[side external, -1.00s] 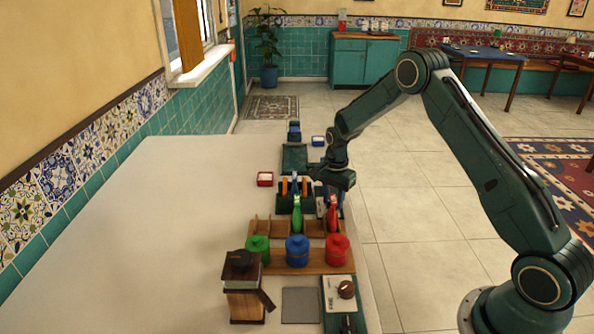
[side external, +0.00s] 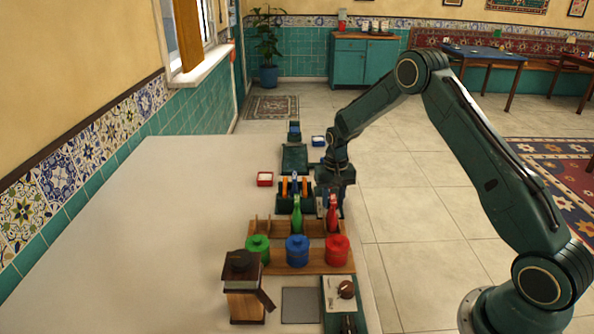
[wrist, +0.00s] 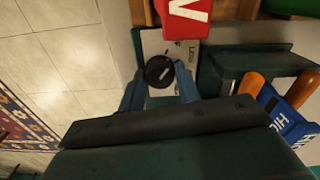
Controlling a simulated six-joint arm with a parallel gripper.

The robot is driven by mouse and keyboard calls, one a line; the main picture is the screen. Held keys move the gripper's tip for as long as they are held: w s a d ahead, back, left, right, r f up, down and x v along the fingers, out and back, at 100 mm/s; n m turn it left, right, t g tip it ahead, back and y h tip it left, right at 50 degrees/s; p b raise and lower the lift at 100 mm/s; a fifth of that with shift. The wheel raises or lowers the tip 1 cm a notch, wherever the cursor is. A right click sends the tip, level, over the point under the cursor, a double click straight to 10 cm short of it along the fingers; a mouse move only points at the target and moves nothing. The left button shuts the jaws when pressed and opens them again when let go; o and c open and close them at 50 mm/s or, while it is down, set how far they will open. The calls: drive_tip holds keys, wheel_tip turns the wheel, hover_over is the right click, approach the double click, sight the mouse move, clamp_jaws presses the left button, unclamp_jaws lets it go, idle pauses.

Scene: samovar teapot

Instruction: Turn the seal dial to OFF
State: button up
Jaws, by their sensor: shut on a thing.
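The seal dial is a round black knob (wrist: 159,72) with a short pale mark, on a white printed panel (wrist: 155,45) in the wrist view. The mark slants slightly up to the right. The print is partly hidden and too small to read surely. My gripper (wrist: 160,82) is shut on the dial, with one blue finger on each side. In the side view, my gripper (side external: 332,210) points down behind the red bottle (side external: 333,217), and the dial is hidden there.
The red bottle's top (wrist: 184,18) is close beside the panel. A dark green holder with orange-handled things (side external: 294,194) stands left of my gripper. Green, blue and red canisters (side external: 297,251) stand nearer the camera. The table's left side (side external: 150,230) is clear.

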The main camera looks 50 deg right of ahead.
drive_tip(key=shift+n, duration=1.3)
drive_tip(key=o, duration=1)
drive_tip(key=shift+r, duration=0.1)
drive_tip(key=shift+r, duration=6.85)
